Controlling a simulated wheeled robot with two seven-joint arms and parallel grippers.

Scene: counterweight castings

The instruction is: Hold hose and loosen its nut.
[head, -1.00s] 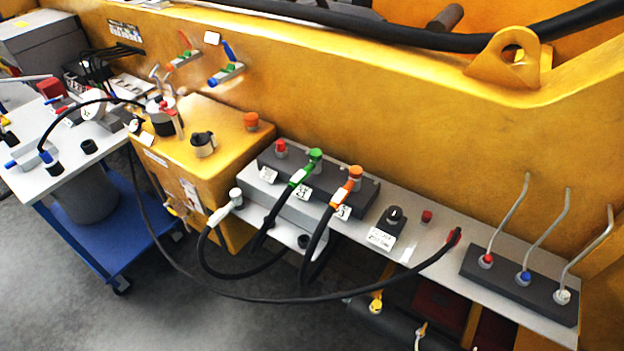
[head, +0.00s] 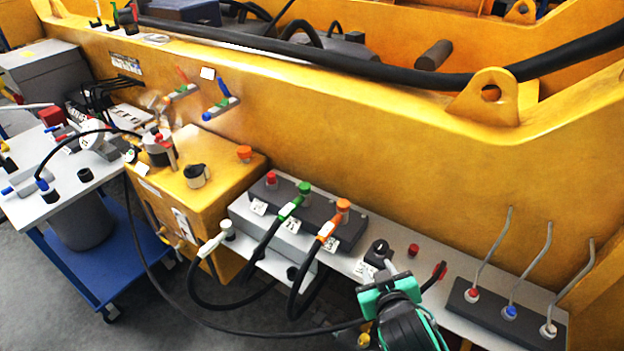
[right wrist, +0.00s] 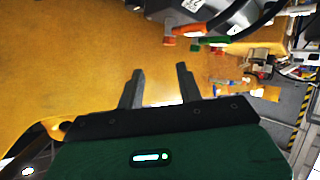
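Several black hoses run to a dark block (head: 330,235) on a grey shelf. One hose has a green end (head: 290,208) at a green-capped fitting (head: 305,189). Another has an orange end (head: 327,230) at an orange-capped fitting (head: 343,206). A hose with a white end (head: 212,242) meets a pale fitting on the left. My right gripper (right wrist: 159,70) shows two spread fingers with nothing between them in the right wrist view. In the head view it is in front of the shelf, right of the orange hose and apart from it. My left gripper is not in view.
A black knob (head: 378,251) and a red button (head: 413,250) are on the shelf near my right arm. Three levers rise from a block (head: 505,312) at right. A blue cart (head: 95,250) stands at left.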

